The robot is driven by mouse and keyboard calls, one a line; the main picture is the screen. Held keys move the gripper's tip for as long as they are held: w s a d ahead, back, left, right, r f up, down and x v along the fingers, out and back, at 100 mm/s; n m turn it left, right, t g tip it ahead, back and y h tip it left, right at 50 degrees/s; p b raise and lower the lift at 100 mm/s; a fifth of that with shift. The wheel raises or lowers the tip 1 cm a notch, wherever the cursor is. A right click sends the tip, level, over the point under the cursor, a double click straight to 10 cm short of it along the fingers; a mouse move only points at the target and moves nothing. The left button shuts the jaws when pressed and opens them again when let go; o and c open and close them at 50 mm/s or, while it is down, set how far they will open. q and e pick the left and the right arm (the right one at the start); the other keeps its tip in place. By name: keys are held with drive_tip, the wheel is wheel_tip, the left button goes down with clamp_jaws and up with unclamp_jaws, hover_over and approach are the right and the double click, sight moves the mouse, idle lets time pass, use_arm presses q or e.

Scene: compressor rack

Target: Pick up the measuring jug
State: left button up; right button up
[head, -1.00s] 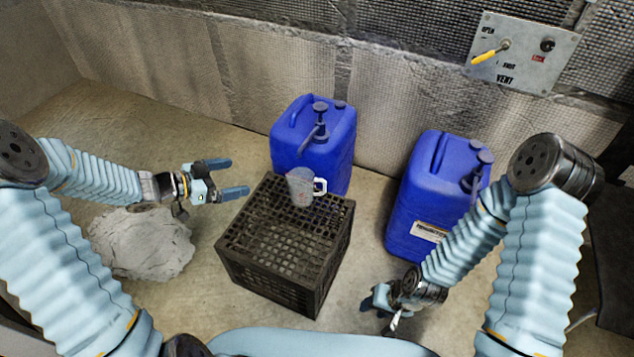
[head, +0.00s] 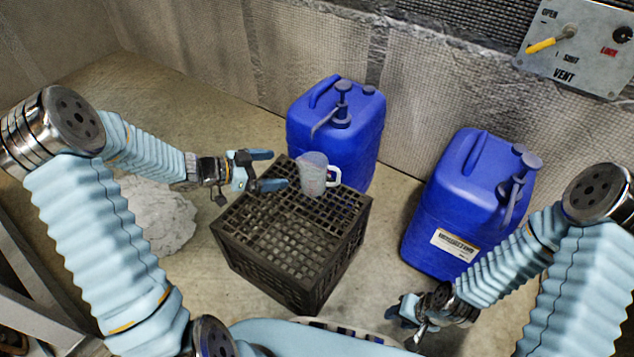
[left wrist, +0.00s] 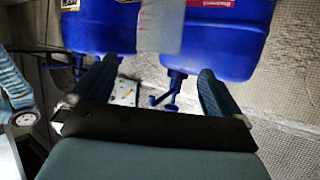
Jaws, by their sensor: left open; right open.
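The measuring jug (head: 312,176) is a clear grey cup with a white handle on its right side. It stands upright on the far part of an upturned black crate (head: 290,290). My left gripper (head: 278,170) is open, just left of the jug, with its fingers pointing at it. In the left wrist view the jug (left wrist: 160,25) shows as a grey translucent shape at the top, beyond and between the two open fingers (left wrist: 158,72); its upper part there is cut off. My right gripper (head: 402,312) is open and empty, low at the front right of the crate.
A blue canister (head: 345,140) with a pump stands close behind the jug and crate. A second blue canister (head: 430,225) stands to the right. A grey rock-like lump (head: 155,215) lies on the floor at left. A vent panel (head: 585,45) is on the wall.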

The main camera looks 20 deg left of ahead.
sight(326, 158)
use_arm(q)
drive_tip(key=b+x, duration=0.3)
drive_tip(key=x, duration=0.9)
drive_tip(key=shift+w+d+f, duration=0.1)
drive_tip(key=shift+d+f, duration=0.05)
drive_tip(key=shift+w+d, duration=0.35)
drive_tip(key=c, duration=1)
drive_tip(key=shift+r+p, duration=0.6)
drive_tip(key=shift+r, duration=1.1)
drive_tip(key=shift+s+a+r, duration=0.1)
drive_tip(key=shift+s+a, duration=0.05)
drive_tip(key=shift+a, duration=0.05)
drive_tip(key=s+a+p, duration=0.1)
drive_tip(key=s+a, duration=0.2)
drive_tip(key=a, duration=0.1)
drive_tip(key=s+a, duration=0.4)
drive_tip(key=a, duration=0.1)
drive_tip(key=s+a+p, duration=0.1)
drive_tip(key=s+a, duration=0.3)
drive_tip(key=shift+s+a+p, duration=0.15)
drive_tip(key=shift+a+p, duration=0.05)
drive_tip(key=shift+p, duration=0.15)
